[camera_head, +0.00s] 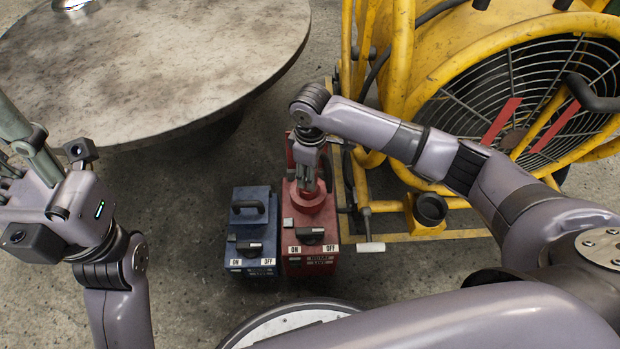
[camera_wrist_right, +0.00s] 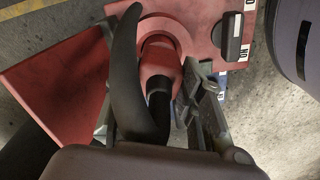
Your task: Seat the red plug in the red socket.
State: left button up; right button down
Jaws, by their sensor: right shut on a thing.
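The red box (camera_head: 312,240) stands on the floor. Its round red socket (camera_head: 311,203) is on the top face and also shows as a ring in the right wrist view (camera_wrist_right: 182,35). The red plug (camera_wrist_right: 158,64), with a black end toward my wrist, is within the ring's outline; I cannot tell how deep it sits. My right gripper (camera_wrist_right: 165,85) is shut on the plug, its fingers on either side, and comes down over the socket in the head view (camera_head: 308,185). My left gripper (camera_head: 8,178) is at the left edge, away from the boxes, its fingertips hard to make out.
A blue box (camera_head: 250,235) with a handle and switch stands just left of the red box. A yellow fan (camera_head: 500,90) with a tubular frame stands at right. A round grey table (camera_head: 150,70) is at upper left. Bare floor lies left of the blue box.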

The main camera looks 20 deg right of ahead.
jog(key=shift+f, duration=0.75)
jog(key=shift+r, duration=0.1)
jog(key=c, duration=1.1)
grip_release()
jog(key=shift+o, duration=0.2)
